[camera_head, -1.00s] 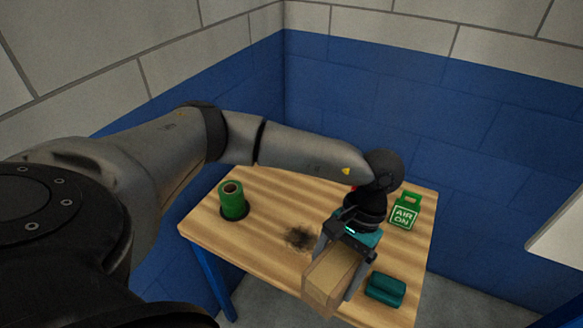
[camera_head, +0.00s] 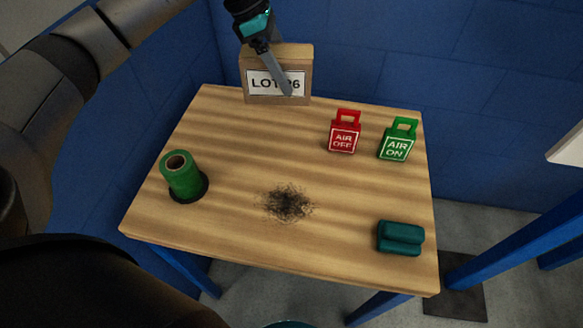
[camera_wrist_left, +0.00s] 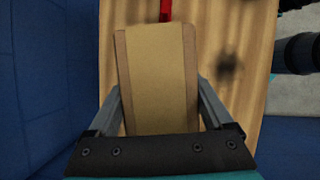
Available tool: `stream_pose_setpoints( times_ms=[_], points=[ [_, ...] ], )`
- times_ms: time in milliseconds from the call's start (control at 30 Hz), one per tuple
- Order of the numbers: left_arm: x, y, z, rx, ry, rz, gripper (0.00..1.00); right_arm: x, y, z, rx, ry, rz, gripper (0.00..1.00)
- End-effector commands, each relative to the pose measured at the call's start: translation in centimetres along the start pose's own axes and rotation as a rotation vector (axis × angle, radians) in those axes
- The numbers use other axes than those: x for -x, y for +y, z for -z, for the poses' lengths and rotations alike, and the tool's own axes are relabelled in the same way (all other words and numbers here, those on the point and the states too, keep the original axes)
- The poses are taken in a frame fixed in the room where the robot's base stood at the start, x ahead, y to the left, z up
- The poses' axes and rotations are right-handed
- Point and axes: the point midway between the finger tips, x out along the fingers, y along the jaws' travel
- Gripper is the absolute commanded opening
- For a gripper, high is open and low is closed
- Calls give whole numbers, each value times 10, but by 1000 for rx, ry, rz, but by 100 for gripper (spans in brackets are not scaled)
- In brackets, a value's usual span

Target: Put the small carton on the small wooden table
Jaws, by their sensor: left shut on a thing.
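The small carton (camera_head: 248,88) is a tan box with a white label on its face, reading LOT and a partly covered number. It is upright at the back edge of the small wooden table (camera_head: 235,150), left of centre. My left gripper (camera_head: 286,84) is shut on it from above, one finger across the label. I cannot tell whether its base touches the table. In the left wrist view the carton (camera_wrist_left: 157,75) lies between the two fingers of my left gripper (camera_wrist_left: 158,90), its taped top facing the camera. My right gripper is not in view.
A red AIR OFF tag (camera_head: 344,133) and a green AIR ON tag (camera_head: 397,141) stand at the back right. A green roll (camera_head: 183,178) is at the left, a teal block (camera_head: 400,238) at the front right. A dark smudge (camera_head: 287,203) marks the otherwise clear middle.

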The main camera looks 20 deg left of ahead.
Motion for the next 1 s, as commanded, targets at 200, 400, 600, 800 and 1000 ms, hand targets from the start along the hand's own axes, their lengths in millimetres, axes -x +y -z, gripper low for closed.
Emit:
stream_pose_setpoints(
  times_ms=[200, 400, 600, 800, 1000],
  points=[
    [20, 31, 6, 389, -4, -184, 12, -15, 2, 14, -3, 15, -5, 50],
    [42, 55, 14, 760, -5, -350, 12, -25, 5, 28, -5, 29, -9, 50],
    [64, 73, 25, 1096, -4, -497, 12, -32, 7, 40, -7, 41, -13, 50],
    [77, 81, 33, 1283, -1, -578, 12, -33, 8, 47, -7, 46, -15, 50],
    [62, 82, 42, 1314, 2, -590, 12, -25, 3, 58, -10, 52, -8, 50]
  ],
)
